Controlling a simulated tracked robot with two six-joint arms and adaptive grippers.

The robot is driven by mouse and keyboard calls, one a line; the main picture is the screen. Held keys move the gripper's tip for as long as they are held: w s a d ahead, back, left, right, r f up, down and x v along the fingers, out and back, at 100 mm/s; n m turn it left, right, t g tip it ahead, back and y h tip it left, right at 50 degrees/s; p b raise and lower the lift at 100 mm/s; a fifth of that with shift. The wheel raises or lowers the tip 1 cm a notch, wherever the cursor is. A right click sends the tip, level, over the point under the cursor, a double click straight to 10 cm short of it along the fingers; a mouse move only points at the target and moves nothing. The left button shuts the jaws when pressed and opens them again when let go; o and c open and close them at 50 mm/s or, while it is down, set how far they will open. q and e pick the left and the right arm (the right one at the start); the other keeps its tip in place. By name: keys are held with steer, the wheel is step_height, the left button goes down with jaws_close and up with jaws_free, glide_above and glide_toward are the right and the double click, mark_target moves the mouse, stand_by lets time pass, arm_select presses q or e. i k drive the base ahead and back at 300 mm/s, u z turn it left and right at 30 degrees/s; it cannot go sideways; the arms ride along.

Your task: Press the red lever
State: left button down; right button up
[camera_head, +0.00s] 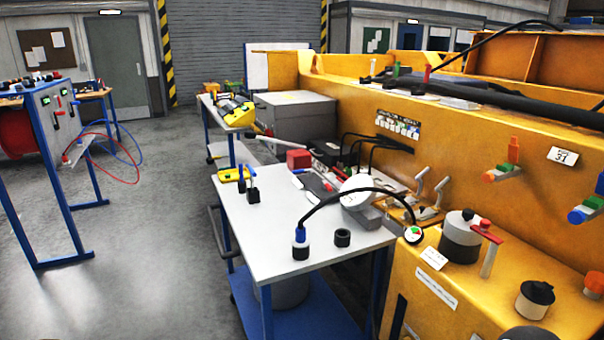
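A red lever (486,232) sits on top of a pale upright post on the yellow housing at the right front. Its handle lies roughly level, slanting down to the right. Other red handles also show: a small red upright one (427,73) on the top edge of the yellow casting, and small red ones (59,103) on the control panel at the left. I cannot tell from the picture alone which red lever is meant. Neither of my grippers shows in this view.
Around the red lever stand a grey-and-black cylinder (461,238), a black-capped canister (534,299) and a gauge (413,234). A tool-covered bench (280,246) stands left of the yellow casting (480,130). The left control panel (58,118) has hanging hoses. Open floor (150,240) lies between.

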mark_target(325, 184)
steer(key=i, duration=0.9)
steer(key=z, duration=0.3)
